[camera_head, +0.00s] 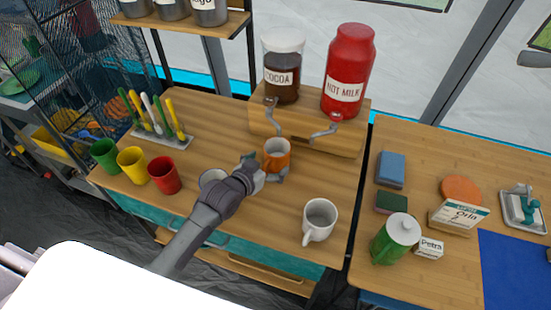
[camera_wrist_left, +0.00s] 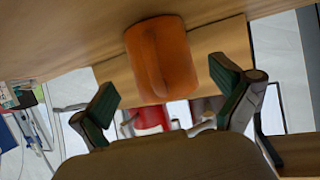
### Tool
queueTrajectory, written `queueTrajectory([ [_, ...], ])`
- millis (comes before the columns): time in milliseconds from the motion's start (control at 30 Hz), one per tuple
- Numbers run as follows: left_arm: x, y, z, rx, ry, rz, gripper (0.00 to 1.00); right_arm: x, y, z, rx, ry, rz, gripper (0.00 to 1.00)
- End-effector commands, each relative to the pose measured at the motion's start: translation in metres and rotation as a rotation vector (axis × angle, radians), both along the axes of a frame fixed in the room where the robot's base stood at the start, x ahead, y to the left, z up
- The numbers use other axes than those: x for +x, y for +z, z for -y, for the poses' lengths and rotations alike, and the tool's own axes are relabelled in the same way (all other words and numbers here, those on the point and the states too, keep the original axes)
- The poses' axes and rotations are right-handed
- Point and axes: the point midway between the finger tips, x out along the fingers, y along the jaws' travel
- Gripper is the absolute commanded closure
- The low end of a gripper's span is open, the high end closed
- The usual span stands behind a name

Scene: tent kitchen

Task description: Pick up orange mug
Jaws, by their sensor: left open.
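The orange mug (camera_head: 278,154) stands upright on the wooden table (camera_head: 225,125), in front of the dispenser stand. My left gripper (camera_head: 266,168) reaches it from the front left, with its fingers open at the mug's near side. In the left wrist view the orange mug (camera_wrist_left: 162,58) fills the upper middle, with its handle facing the camera. The open fingers of my left gripper (camera_wrist_left: 165,84) stand to either side, with clear gaps to the mug. I cannot tell how deep the mug sits between them. My right gripper is not in view.
A white mug (camera_head: 319,220) stands to the right, and another white cup (camera_head: 212,177) is partly hidden behind my left arm. Cocoa (camera_head: 283,75) and red hot milk (camera_head: 348,75) dispensers stand behind on a wooden stand (camera_head: 310,130). Green, yellow and red cups (camera_head: 165,174) line the left.

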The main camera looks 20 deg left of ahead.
Motion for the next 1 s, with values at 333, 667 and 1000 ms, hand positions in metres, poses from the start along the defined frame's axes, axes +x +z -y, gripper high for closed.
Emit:
queueTrajectory([
  [333, 0.039, -0.012, 0.009, -0.001, 0.0, 0.0, 0.0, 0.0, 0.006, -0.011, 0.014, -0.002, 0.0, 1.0],
  [667, 0.04, -0.013, 0.009, 0.0, 0.0, 0.0, 0.15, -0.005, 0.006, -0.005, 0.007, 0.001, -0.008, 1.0],
  [1000, 0.04, -0.013, 0.009, 0.0, 0.0, 0.001, 0.68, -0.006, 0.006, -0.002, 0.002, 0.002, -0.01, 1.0],
])
